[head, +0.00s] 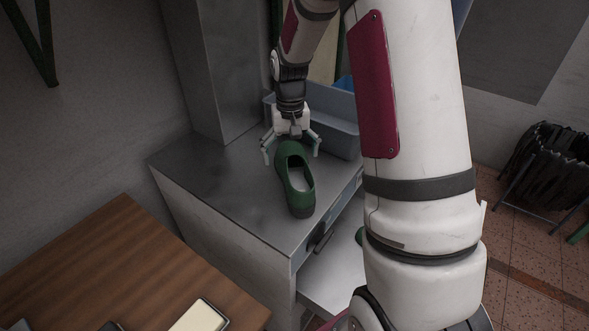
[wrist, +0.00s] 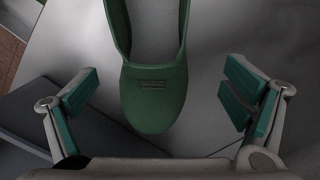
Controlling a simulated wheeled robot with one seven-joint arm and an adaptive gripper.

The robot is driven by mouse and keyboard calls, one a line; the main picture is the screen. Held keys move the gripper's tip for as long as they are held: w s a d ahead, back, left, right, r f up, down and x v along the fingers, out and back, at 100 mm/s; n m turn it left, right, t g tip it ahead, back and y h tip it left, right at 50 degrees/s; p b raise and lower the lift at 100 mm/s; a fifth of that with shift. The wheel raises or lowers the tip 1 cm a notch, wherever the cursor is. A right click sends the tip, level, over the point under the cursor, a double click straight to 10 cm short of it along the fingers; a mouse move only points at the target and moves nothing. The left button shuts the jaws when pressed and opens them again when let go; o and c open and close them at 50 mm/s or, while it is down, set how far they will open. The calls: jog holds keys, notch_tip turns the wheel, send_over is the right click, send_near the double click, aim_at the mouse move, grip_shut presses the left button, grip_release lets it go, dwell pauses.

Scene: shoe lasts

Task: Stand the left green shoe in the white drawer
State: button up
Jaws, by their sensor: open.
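A green shoe (head: 305,199) with a pale inside lies upright on the grey metal cabinet top, near its front edge. In the wrist view its rounded toe (wrist: 152,98) lies between the two fingers. My gripper (head: 291,146) is open above the toe end, with one finger on each side; in the wrist view my gripper (wrist: 160,88) shows gaps on both sides of the shoe. The white drawer (head: 332,262) is pulled out below the top; my arm hides its right part. A bit of a second green thing (head: 359,237), perhaps the other shoe, shows there beside my arm.
A grey-blue bin (head: 335,128) stands on the cabinet top behind the shoe. The cabinet top (head: 215,180) is clear to the left. A wooden table (head: 120,265) is at lower left. A dark basket on a stand (head: 550,165) is at far right.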

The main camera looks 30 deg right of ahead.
aim_at(294, 169)
jog(key=shift+s+d+f+p, duration=0.15)
jog(key=shift+f+p, duration=0.05)
jog(key=shift+f, duration=1.15)
jog(key=shift+s+d+f+p, duration=0.1)
jog(key=shift+s+f+p, duration=0.1)
jog(key=shift+f, duration=1.1)
jog(key=shift+c, duration=0.5)
jog(key=c, duration=1.8)
